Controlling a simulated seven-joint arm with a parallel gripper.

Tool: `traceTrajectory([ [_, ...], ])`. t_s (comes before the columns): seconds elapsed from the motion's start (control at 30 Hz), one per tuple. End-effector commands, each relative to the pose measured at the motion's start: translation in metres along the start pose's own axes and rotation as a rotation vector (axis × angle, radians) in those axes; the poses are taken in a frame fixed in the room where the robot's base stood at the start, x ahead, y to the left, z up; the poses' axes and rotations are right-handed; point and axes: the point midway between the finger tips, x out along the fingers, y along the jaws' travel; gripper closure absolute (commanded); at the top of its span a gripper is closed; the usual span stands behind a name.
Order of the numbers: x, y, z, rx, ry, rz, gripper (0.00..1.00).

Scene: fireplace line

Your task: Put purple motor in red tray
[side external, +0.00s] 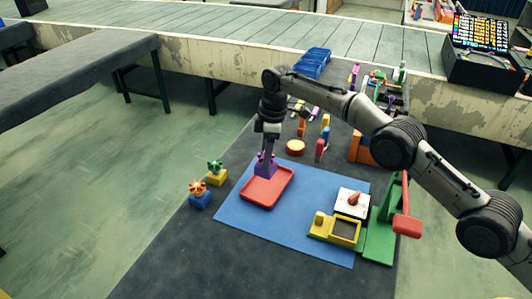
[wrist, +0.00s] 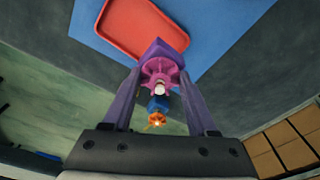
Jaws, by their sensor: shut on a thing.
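The purple motor (wrist: 163,60) has a purple block body and a pink-purple toothed wheel on top. My gripper (wrist: 160,84) is shut on it. In the side external view the motor (side external: 264,165) is at my gripper, over the far left corner of the red tray (side external: 270,199). I cannot tell whether it touches the tray. The red tray is empty otherwise and lies on the blue mat; it also shows in the wrist view (wrist: 122,22), just beyond the motor.
A green-topped yellow block (side external: 216,174) and an orange-topped blue block (side external: 199,196) stand left of the blue mat (side external: 300,240). A yellow frame (side external: 325,228) and a green stand (side external: 383,235) are at the right. Several coloured parts and a blue bin (side external: 313,63) are behind.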

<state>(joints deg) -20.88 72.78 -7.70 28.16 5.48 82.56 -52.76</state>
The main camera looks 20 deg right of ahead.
Motion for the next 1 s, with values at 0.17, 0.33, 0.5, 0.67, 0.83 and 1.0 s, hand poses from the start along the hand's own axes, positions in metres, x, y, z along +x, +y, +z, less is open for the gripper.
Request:
traceTrajectory([
  [0.17,0.001,0.000,0.001,0.005,0.001,0.002,1.00],
  [0.33,0.018,0.000,0.003,0.005,0.001,0.001,1.00],
  [0.5,0.041,0.000,0.005,0.005,0.001,0.001,1.00],
  [0.67,0.059,0.000,0.007,0.005,0.001,0.002,1.00],
  [0.83,0.072,0.000,0.009,0.005,0.002,0.002,1.00],
  [1.0,0.077,0.001,0.009,0.005,0.002,0.003,1.00],
])
